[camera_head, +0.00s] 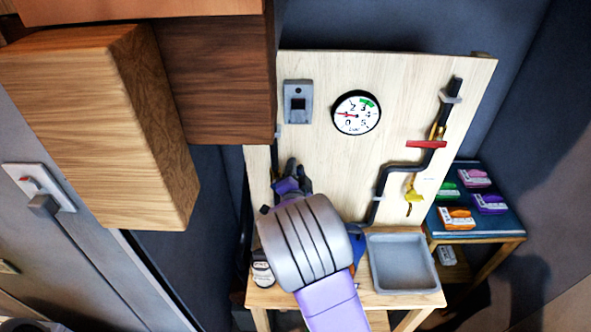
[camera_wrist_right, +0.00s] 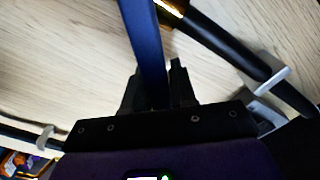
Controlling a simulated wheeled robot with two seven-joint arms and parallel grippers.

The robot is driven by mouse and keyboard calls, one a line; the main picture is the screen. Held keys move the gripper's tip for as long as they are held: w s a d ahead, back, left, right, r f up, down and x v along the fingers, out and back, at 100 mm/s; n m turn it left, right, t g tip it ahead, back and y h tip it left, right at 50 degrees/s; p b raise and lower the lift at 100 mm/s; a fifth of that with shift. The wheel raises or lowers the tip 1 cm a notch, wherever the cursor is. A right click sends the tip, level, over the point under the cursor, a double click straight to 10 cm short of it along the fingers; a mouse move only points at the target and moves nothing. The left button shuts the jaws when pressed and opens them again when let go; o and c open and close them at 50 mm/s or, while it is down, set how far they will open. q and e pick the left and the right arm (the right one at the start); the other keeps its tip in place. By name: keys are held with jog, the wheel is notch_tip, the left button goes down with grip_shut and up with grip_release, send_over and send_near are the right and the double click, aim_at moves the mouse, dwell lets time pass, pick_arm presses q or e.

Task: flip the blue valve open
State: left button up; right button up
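The blue valve's long flat handle (camera_wrist_right: 146,40) runs down the wrist view between the two dark fingers of my right gripper (camera_wrist_right: 160,85). The fingers sit close against both sides of the handle and appear shut on it. In the head view my right gripper (camera_head: 292,178) is at the left part of the wooden panel (camera_head: 330,165). A black pipe (camera_wrist_right: 235,50) with a brass piece (camera_wrist_right: 172,6) runs beside the handle in the wrist view. My left gripper is not in view.
The panel carries a round gauge (camera_head: 356,113), a grey box (camera_head: 298,102), a red handle (camera_head: 426,144) and a yellow handle (camera_head: 413,197). A grey tray (camera_head: 402,234) and a bottle (camera_head: 262,274) stand below. A wooden cabinet (camera_head: 95,120) juts out at left.

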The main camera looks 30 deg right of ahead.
grip_shut()
jog(key=n+p, duration=0.1)
jog(key=a+r+n+p, duration=0.1)
jog(key=shift+w+a+r+n, duration=0.1)
jog(key=shift+w+r+n, duration=0.05)
jog(key=shift+w+n, duration=0.25)
jog(key=o, duration=0.8)
grip_release()
